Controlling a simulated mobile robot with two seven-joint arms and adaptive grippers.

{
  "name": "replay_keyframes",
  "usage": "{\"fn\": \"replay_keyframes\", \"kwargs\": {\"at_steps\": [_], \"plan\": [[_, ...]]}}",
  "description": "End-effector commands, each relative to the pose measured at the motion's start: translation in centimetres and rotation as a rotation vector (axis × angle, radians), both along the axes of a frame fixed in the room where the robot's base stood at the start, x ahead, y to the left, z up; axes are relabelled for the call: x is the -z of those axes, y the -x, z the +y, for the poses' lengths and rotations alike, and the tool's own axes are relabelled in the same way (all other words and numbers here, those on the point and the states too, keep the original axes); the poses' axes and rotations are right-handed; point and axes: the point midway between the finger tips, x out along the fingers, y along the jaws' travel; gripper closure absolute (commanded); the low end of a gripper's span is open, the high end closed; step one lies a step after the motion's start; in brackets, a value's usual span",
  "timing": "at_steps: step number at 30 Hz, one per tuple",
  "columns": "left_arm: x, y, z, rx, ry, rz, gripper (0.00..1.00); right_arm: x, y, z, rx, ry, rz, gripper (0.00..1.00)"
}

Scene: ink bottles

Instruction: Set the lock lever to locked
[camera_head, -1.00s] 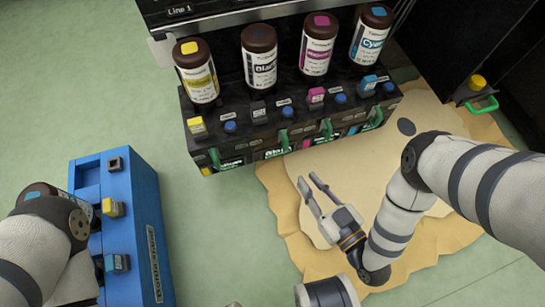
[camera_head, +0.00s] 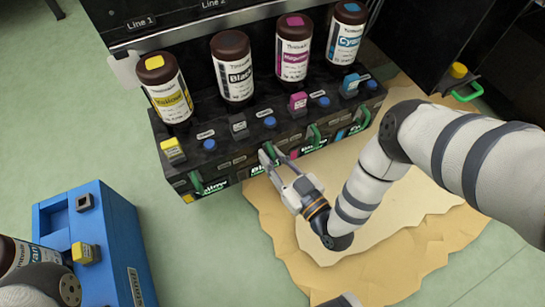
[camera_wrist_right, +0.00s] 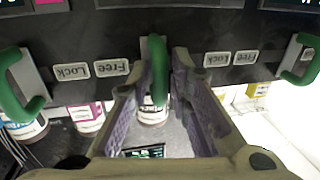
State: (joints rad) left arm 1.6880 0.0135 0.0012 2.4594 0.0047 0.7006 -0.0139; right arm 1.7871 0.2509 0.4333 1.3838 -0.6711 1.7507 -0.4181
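A black ink unit (camera_head: 215,160) has a row of green lock levers along its front edge. In the head view my right gripper (camera_head: 271,160) is at the lever in front of the black ink bottle (camera_head: 233,68). In the right wrist view my open gripper (camera_wrist_right: 168,80) has its two fingers on either side of this green lever (camera_wrist_right: 157,68), and gaps show beside it. A "Free" label (camera_wrist_right: 111,68) is left of the lever and a "Lock" label (camera_wrist_right: 216,60) is right of it, both upside down. My left arm shows at the lower left; its gripper is out of sight.
Yellow (camera_head: 165,90), magenta (camera_head: 294,45) and cyan (camera_head: 347,35) bottles stand on the unit. Neighbouring levers show left (camera_wrist_right: 20,98) and right (camera_wrist_right: 299,70) in the wrist view. A blue crate (camera_head: 118,240) stands at left. A tan patch (camera_head: 330,262) covers the floor in front.

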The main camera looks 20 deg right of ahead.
Motion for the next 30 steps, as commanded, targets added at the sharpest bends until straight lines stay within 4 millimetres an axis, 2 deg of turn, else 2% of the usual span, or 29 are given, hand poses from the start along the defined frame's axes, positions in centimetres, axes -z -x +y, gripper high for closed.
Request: {"fn": "replay_keyframes", "kwargs": {"at_steps": [3, 5, 6, 13, 21, 29, 30], "plan": [[0.0, 0.0, 0.0, 0.000, 0.000, -0.001, 0.11, 0.0, 0.0, 0.0, 0.000, 0.000, 0.000, 0.84], [0.0, 0.0, 0.0, 0.000, 0.000, -0.001, 0.11, 0.0, 0.0, 0.0, 0.000, 0.000, 0.000, 0.97], [0.0, 0.0, 0.0, 0.000, 0.000, -0.001, 0.11, 0.0, 0.0, 0.0, 0.000, 0.000, 0.000, 1.00], [0.0, 0.0, 0.0, 0.000, 0.000, -0.001, 0.11, 0.0, 0.1, 0.1, -0.001, 0.000, 0.000, 1.00], [-0.3, -0.1, 0.0, 0.000, 0.000, -0.004, 0.11, 0.0, 0.2, 3.3, -0.003, -0.002, 0.000, 1.00], [-0.3, 0.0, 0.0, -0.001, -0.001, -0.004, 0.11, 0.0, 0.3, 3.6, -0.005, -0.002, 0.003, 1.00], [-0.3, 0.0, 0.0, -0.001, -0.001, -0.004, 0.11, 0.0, 0.3, 3.6, -0.006, -0.002, 0.003, 0.84]]}}
